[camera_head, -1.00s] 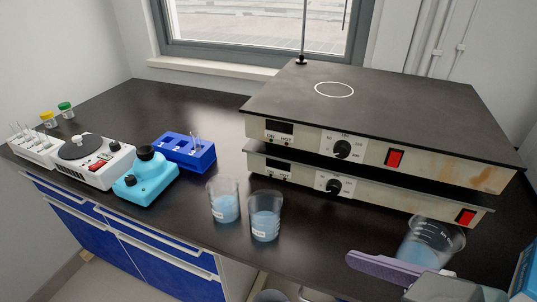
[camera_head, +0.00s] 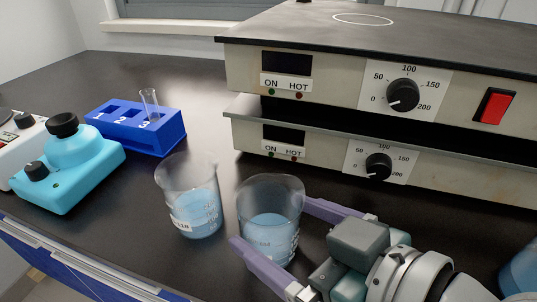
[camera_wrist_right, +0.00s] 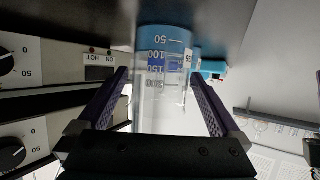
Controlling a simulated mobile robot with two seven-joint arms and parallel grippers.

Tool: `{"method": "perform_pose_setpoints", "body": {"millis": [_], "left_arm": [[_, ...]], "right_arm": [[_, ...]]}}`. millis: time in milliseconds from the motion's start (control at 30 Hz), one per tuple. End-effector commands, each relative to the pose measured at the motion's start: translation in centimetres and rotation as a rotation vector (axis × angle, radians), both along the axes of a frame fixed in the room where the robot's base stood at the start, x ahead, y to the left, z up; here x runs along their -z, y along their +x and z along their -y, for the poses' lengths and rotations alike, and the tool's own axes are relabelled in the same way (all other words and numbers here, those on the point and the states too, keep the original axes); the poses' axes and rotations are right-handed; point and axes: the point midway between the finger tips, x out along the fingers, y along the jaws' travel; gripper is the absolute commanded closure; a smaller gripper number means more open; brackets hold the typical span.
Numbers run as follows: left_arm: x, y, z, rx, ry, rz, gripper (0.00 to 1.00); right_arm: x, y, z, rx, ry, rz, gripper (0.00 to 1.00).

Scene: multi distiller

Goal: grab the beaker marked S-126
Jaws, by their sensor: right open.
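Three clear beakers with blue liquid stand on the black bench. In the head view, my right gripper (camera_head: 272,222) is open, with its purple fingers on either side of the middle beaker (camera_head: 270,215). A second beaker (camera_head: 188,200) stands just left of it, its white label too small to read surely. A third beaker (camera_head: 520,275) is cut off at the lower right edge. In the right wrist view the middle beaker (camera_wrist_right: 163,85) lies between the open fingers, with volume marks and part of a label showing. I cannot read S-126 on any beaker. My left gripper is out of view.
Two stacked hot plates (camera_head: 330,105) stand close behind the beakers. A blue test tube rack (camera_head: 140,130) and a turquoise device (camera_head: 68,165) stand to the left. The bench's front edge runs close below the beakers.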

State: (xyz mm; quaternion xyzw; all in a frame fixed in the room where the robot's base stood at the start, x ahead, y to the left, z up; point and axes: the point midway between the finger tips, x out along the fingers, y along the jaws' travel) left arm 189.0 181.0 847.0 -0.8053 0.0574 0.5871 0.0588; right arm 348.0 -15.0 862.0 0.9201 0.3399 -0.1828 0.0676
Motion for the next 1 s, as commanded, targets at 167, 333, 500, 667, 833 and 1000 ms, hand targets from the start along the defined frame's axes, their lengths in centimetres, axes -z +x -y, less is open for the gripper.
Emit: {"method": "perform_pose_setpoints", "body": {"millis": [167, 333, 500, 667, 833, 1000], "left_arm": [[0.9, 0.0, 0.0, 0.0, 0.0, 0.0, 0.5], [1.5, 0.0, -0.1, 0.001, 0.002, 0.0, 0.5], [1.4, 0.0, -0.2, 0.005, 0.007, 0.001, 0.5], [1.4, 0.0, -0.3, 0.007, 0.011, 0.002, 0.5], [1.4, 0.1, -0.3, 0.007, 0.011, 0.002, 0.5], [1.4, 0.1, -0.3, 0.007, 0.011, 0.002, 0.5]], "right_arm": [[0.9, 1.9, -1.9, 0.001, 0.005, 0.001, 0.0], [1.7, 3.3, -3.0, 0.0, 0.001, 0.0, 0.0], [1.7, 3.5, -3.2, 0.0, -0.001, -0.001, 0.0], [1.7, 3.5, -3.2, 0.0, -0.001, -0.001, 0.08], [1.7, 3.5, -3.2, 0.0, -0.001, -0.001, 0.27], [1.7, 3.5, -3.1, 0.001, -0.001, -0.001, 0.46]]}}
